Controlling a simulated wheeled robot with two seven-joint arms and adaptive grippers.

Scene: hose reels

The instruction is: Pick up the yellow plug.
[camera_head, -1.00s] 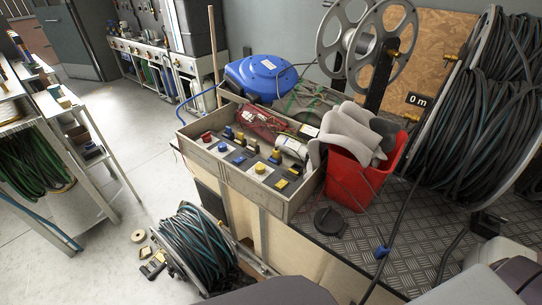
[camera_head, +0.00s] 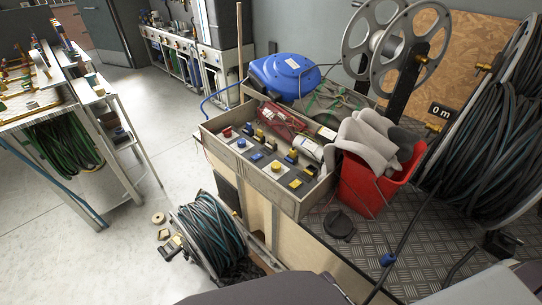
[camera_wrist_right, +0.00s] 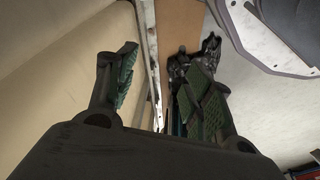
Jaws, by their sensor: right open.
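A low wooden box with grey sides (camera_head: 272,193) stands on the bench in the head view, with a row of small plugs in its front part. Several have yellow tops: one round yellow plug (camera_head: 276,168) near the middle, one yellow piece (camera_head: 295,184) near the front right corner, and another behind them (camera_head: 292,153). Blue and red plugs sit among them. They are too small to tell exact shapes. In the right wrist view my right gripper (camera_wrist_right: 160,88) is open, with nothing between its fingers. No plug shows there. Neither gripper shows in the head view.
A red bucket (camera_head: 365,187) with grey gloves stands right of the box. A blue reel (camera_head: 284,75) is behind it. A black disc (camera_head: 340,226) lies in front of the bucket. A hose reel (camera_head: 210,235) stands on the floor. A large hose reel (camera_head: 480,130) is at right.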

